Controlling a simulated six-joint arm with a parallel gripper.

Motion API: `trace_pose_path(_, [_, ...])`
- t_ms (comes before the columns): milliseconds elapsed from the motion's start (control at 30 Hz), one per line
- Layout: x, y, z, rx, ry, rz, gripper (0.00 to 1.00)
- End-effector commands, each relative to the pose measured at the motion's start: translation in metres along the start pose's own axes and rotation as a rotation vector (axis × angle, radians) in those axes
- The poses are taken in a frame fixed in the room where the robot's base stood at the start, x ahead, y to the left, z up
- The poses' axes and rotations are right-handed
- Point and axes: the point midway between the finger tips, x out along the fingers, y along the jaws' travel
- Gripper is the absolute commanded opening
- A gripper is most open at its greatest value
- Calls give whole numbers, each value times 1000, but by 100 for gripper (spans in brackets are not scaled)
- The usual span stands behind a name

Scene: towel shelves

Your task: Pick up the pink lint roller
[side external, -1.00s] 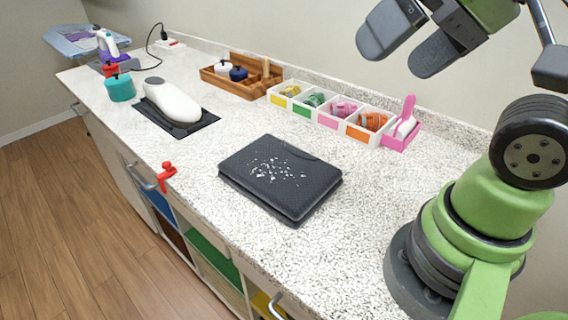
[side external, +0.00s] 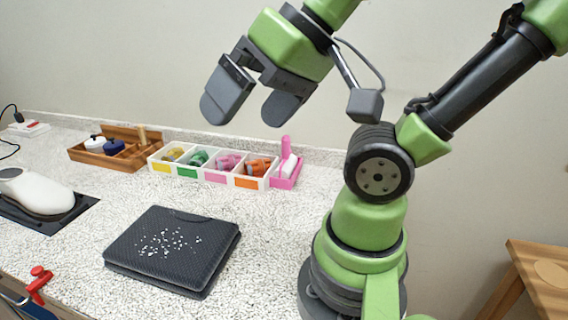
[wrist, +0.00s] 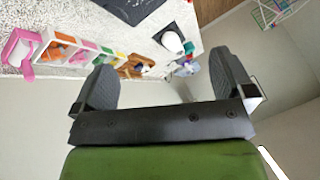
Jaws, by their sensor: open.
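The pink lint roller (side external: 286,151) has an upright pink handle and a white roll. It sits in a small pink holder (side external: 285,182) at the right end of the divided white tray, near the wall. In the wrist view, the pink roller and holder (wrist: 18,50) show at the far left edge, outside the fingers. My gripper (side external: 252,106) is open and empty, in the air above the counter. In the side view its fingers appear above and left of the roller. Nothing covers the roller in the side view.
The white tray (side external: 163,166) holds several coloured rolled items beside the roller. A wooden box (side external: 101,155) stands further left. A dark folded towel with white specks (side external: 172,252) lies in front. The counter between towel and tray is clear. The wall stands close behind.

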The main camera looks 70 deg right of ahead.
Motion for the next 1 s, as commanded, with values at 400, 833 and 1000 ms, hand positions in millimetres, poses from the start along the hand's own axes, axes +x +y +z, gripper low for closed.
trace_pose_path(400, [0, 0, 0, 0, 0, 0, 84])
trace_pose_path(833, [0, 0, -3, -4, -1, 8, 56])
trace_pose_path(1000, [5, 8, -38, -48, -28, 89, 56])
